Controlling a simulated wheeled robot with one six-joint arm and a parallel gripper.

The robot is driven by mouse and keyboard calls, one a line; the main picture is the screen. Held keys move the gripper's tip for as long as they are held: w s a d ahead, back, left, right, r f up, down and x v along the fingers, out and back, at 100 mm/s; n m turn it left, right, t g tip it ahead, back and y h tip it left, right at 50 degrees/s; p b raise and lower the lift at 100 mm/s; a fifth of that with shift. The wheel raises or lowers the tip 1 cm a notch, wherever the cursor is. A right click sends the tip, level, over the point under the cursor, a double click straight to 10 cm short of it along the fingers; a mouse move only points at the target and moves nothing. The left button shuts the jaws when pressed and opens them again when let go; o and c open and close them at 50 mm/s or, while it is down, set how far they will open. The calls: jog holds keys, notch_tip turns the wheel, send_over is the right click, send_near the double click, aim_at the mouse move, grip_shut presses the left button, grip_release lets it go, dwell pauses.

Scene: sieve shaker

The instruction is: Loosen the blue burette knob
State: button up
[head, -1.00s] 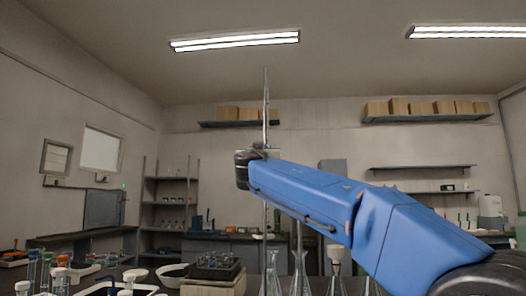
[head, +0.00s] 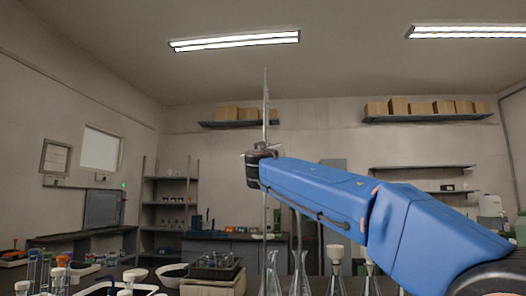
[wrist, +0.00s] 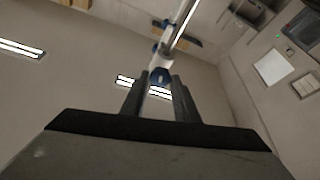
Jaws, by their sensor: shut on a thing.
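The burette (head: 265,105) is a thin clear upright tube on the bench, rising above my arm in the head view. In the wrist view the burette (wrist: 180,28) runs up to the right, with white and blue fittings. The blue knob (wrist: 161,75) shows between the tips of my gripper (wrist: 160,84), whose two dark fingers are shut on it. In the head view my blue arm reaches in from the right to the burette, and my wrist hides the knob and most of the fingers.
Glass flasks (head: 300,275) stand on the bench below my arm. A dark block rack (head: 214,265) sits on a pale base left of the burette. Capped tubes (head: 45,272) stand at the far left. The space above the burette is open.

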jog(key=shift+d+r+n+g+y, duration=0.1)
jog(key=shift+n+g+y, duration=0.8)
jog(key=shift+n, duration=2.05)
jog(key=shift+d+r+n+g+y, duration=0.1)
jog(key=shift+n+g+y, duration=0.75)
jog(key=shift+n, duration=2.15)
jog(key=shift+r+n+g+y, duration=0.1)
jog(key=shift+n+g+y, duration=0.75)
jog(key=shift+n, duration=2.1)
jog(key=o, duration=1)
jog(key=shift+o, duration=0.2)
jog(key=v, duration=1.7)
jog(key=shift+s+r, duration=0.25)
jog(key=shift+r, duration=0.15)
